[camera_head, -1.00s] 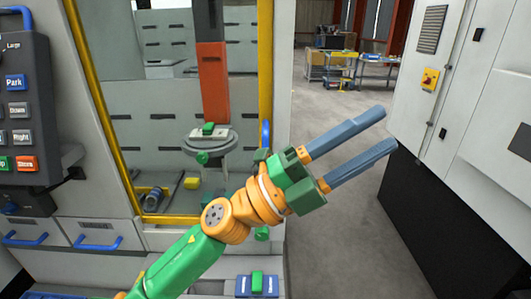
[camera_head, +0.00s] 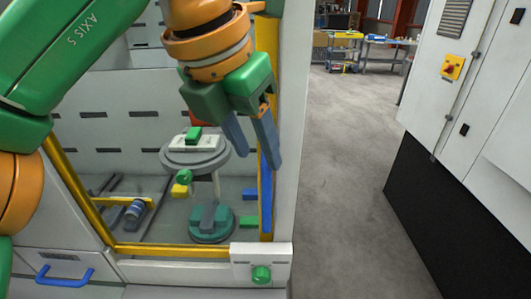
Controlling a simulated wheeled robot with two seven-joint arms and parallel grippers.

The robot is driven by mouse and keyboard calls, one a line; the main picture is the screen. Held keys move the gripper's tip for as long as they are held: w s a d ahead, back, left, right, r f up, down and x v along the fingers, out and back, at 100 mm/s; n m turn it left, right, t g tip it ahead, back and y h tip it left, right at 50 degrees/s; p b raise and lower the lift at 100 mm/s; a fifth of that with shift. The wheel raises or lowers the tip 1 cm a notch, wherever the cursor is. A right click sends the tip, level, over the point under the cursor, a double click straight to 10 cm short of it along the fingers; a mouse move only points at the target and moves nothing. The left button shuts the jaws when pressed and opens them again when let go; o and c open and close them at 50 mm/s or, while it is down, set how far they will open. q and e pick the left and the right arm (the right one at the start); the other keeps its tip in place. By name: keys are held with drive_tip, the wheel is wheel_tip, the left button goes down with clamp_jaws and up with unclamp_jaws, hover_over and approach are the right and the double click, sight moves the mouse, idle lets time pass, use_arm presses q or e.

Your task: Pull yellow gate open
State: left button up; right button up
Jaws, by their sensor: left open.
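The yellow gate (camera_head: 165,250) is a yellow-framed clear panel on the machine at the left. It looks shut. Its upright blue handle (camera_head: 265,205) is on the right side of the frame. My left gripper (camera_head: 258,160) is in front of the gate's right side, its two blue fingers apart and pointing down. The fingertips are near the upper part of the handle and partly cover it in the picture. I cannot tell whether they touch it. My right gripper is not in view.
Behind the gate is a round grey stand (camera_head: 195,157) with a green-topped part. A blue drawer handle (camera_head: 65,276) is at the lower left. A grey cabinet (camera_head: 470,110) stands at the right. The floor (camera_head: 340,190) between machine and cabinet is clear.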

sight(263, 176)
use_arm(q)
drive_tip(key=f, duration=0.1)
drive_tip(key=s+f, duration=0.1)
drive_tip(key=d+f, duration=0.1)
drive_tip(key=f, duration=0.1)
drive_tip(key=shift+s+f+b, duration=0.1)
drive_tip(key=shift+s+b, duration=0.05)
drive_tip(key=shift+b, duration=0.15)
drive_tip(key=shift+w+d+f, duration=0.2)
drive_tip(key=shift+w+f, duration=0.35)
drive_tip(key=shift+f, duration=0.2)
drive_tip(key=shift+w+f, duration=0.1)
drive_tip(key=shift+w, duration=0.3)
drive_tip(key=shift+s, duration=0.3)
clamp_jaws()
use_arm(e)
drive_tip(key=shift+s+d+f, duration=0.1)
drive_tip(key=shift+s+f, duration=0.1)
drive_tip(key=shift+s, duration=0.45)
